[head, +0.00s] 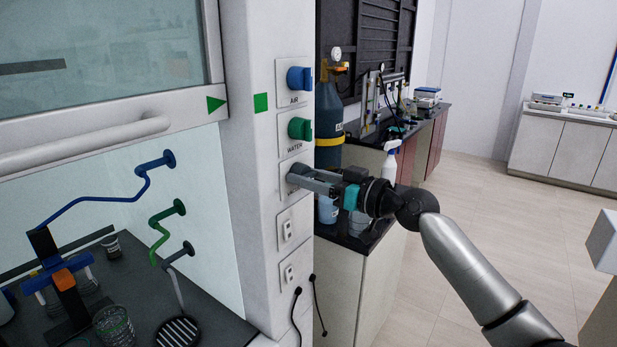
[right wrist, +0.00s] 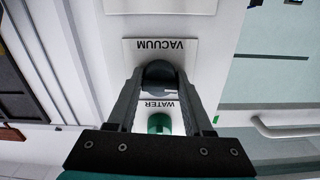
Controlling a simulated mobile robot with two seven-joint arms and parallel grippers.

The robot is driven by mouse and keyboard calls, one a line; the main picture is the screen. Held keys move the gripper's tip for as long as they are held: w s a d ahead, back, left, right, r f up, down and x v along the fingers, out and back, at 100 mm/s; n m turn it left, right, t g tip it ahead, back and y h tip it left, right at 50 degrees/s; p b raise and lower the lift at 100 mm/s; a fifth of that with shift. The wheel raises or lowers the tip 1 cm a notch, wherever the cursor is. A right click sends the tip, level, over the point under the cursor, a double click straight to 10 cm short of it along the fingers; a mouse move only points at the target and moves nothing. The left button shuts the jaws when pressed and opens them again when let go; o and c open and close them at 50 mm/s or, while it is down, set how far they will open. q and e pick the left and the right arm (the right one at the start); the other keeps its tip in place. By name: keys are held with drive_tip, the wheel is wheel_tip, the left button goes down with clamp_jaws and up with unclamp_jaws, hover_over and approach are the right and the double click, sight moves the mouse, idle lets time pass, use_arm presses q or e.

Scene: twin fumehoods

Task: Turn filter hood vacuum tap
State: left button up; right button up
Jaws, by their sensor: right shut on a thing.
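The vacuum tap (right wrist: 159,71) is a dark grey knob on a white plate marked VACUUM, on the fumehood's side post. In the head view the tap (head: 296,169) is the lowest of three taps in a column and is mostly hidden by my gripper. My right gripper (head: 301,178) reaches it from the right, its fingers roughly level. In the right wrist view the fingers (right wrist: 160,80) stand on both sides of the knob and are shut on it. How far the knob is turned cannot be told. My left gripper is not in view.
Above are the green WATER tap (head: 300,128) and the blue AIR tap (head: 299,79). Sockets (head: 288,230) sit below. A dark gas cylinder (head: 329,110) and a spray bottle (head: 390,160) stand behind my right gripper. Floor at the right is clear.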

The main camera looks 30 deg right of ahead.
clamp_jaws()
drive_tip(key=m+p, duration=0.1)
drive_tip(key=m, duration=0.3)
drive_tip(key=shift+m, duration=0.3)
drive_tip(key=m+p, duration=0.2)
drive_tip(key=m, duration=0.1)
drive_tip(key=shift+r+m, duration=0.1)
drive_tip(key=shift+m, duration=0.3)
drive_tip(key=m+p, duration=0.2)
drive_tip(key=m, duration=0.2)
drive_tip(key=shift+m+p, duration=1.4)
drive_tip(key=shift+m, duration=0.8)
